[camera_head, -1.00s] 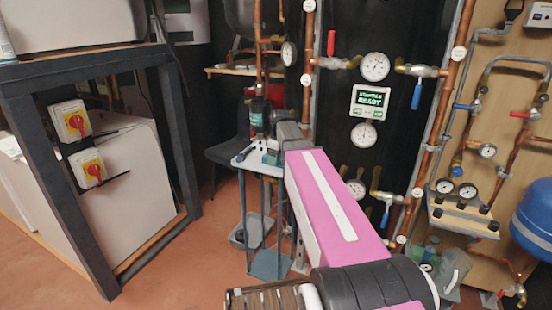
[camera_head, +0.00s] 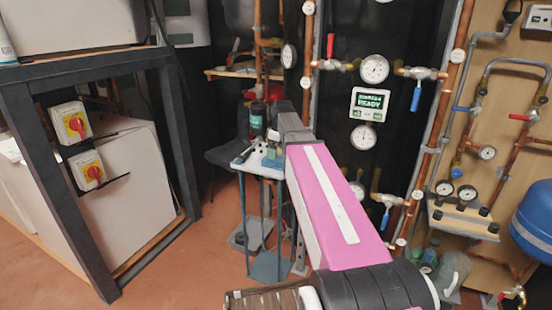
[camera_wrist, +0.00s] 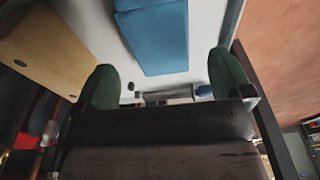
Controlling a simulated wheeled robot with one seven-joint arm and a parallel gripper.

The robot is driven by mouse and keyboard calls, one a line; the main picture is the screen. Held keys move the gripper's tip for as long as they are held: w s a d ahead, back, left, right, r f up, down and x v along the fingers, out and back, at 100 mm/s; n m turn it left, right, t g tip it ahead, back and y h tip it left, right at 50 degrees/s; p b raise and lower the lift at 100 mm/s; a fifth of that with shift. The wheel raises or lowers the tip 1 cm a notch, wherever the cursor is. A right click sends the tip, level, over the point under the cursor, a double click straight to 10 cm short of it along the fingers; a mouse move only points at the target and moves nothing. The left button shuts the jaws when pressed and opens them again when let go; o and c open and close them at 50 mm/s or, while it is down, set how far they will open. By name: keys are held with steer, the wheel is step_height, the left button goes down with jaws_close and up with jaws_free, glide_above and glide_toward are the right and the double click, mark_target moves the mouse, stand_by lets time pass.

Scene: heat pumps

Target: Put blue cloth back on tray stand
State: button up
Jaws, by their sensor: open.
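The blue cloth (camera_wrist: 155,38) shows in the wrist view as a folded blue block at the top middle, over the white top of the tray stand (camera_wrist: 207,30). My gripper (camera_wrist: 166,82) is open, with one dark green finger on each side. The cloth lies ahead of the fingers, apart from them, with nothing between the fingertips. In the head view the tray stand (camera_head: 262,172) is a small white top on thin blue-grey legs. My gripper (camera_head: 258,153) is over its top there, too small to read clearly. I cannot tell the cloth apart in that view.
A dark bottle (camera_head: 257,117) shows behind the stand's top. A dark chair (camera_head: 224,156) is behind it to the left. The panel with gauges and copper pipes (camera_head: 374,70) stands to the right. Bare reddish floor (camera_head: 190,265) lies left of the stand.

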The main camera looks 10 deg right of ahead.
mark_target(279, 160)
step_height(279, 160, up, 7)
steer(key=shift+s+d, duration=0.3)
steer(key=shift+d, duration=0.05)
